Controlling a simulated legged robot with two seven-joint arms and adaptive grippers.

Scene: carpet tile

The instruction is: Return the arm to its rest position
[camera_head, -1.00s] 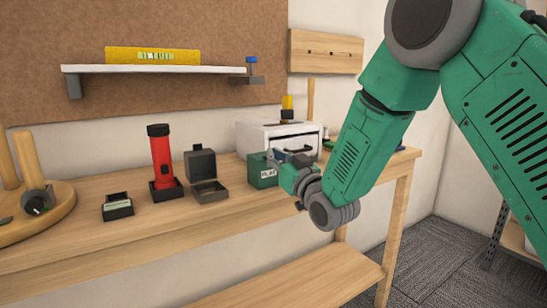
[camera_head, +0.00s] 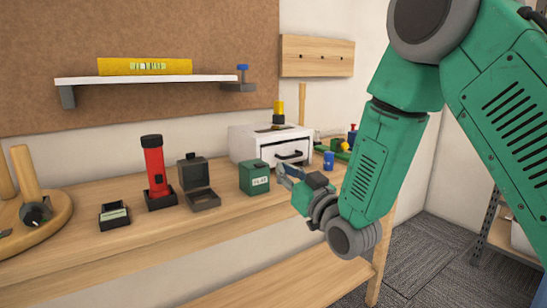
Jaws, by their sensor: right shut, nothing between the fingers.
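My right arm comes in from the upper right as a green and grey limb. Its right gripper (camera_head: 283,174) is shut and empty at the front of the bench, just right of a small green box (camera_head: 254,178) with a white label. A gap shows between the fingers and the box. The wrist covers part of the bench edge. My left gripper is not in view.
The wooden bench (camera_head: 150,240) holds a red flashlight (camera_head: 155,170), an open dark case (camera_head: 199,184), a small black tray (camera_head: 114,215), a white drawer unit (camera_head: 250,146) and a blue can (camera_head: 328,160). A shelf (camera_head: 150,79) hangs above. Carpeted floor (camera_head: 425,255) is free at right.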

